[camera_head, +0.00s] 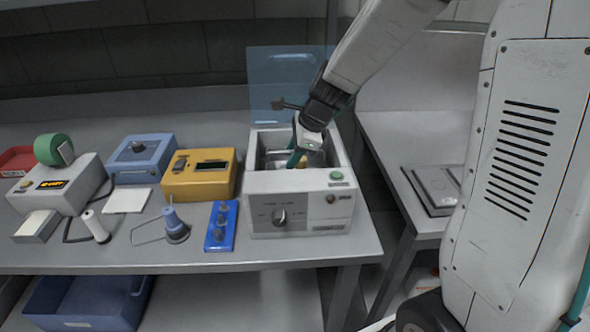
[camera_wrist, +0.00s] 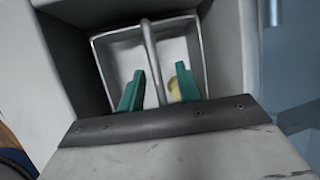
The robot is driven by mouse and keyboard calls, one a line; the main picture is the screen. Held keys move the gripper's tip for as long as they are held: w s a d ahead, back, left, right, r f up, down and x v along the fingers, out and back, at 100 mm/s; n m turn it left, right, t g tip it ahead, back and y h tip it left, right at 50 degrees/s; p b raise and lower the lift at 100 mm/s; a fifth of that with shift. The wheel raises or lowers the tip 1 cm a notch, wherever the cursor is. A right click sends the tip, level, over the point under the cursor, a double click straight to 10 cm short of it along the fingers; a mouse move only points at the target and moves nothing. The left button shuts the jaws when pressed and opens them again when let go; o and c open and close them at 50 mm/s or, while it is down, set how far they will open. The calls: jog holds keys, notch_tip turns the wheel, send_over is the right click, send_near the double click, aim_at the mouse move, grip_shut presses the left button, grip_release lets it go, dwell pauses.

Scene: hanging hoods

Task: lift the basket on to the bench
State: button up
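The metal basket (camera_wrist: 122,58) sits down inside the tank of a white bench-top machine (camera_head: 300,205) in the head view. Its bar handle (camera_wrist: 151,50) runs across the middle in the wrist view. A round yellowish thing (camera_wrist: 174,90) lies in the basket, partly behind a finger. My gripper (camera_wrist: 158,85) reaches down into the tank with two teal fingers. The fingers are apart, one on each side of the handle, with gaps showing. In the head view my gripper (camera_head: 297,158) and the tank's front wall hide most of the basket.
A bluish clear lid (camera_head: 285,80) stands up behind the tank. The grey bench (camera_head: 130,258) holds a yellow box (camera_head: 200,182), a blue box (camera_head: 142,160) and a blue rack (camera_head: 220,228) left of the machine. Another bench (camera_head: 400,140) stands at the right, across a gap.

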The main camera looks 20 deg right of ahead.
jog(key=shift+w+a+f, duration=0.15)
jog(key=shift+a+f, duration=0.05)
jog(key=shift+f, duration=0.4)
jog(key=shift+f, duration=0.25)
grip_shut()
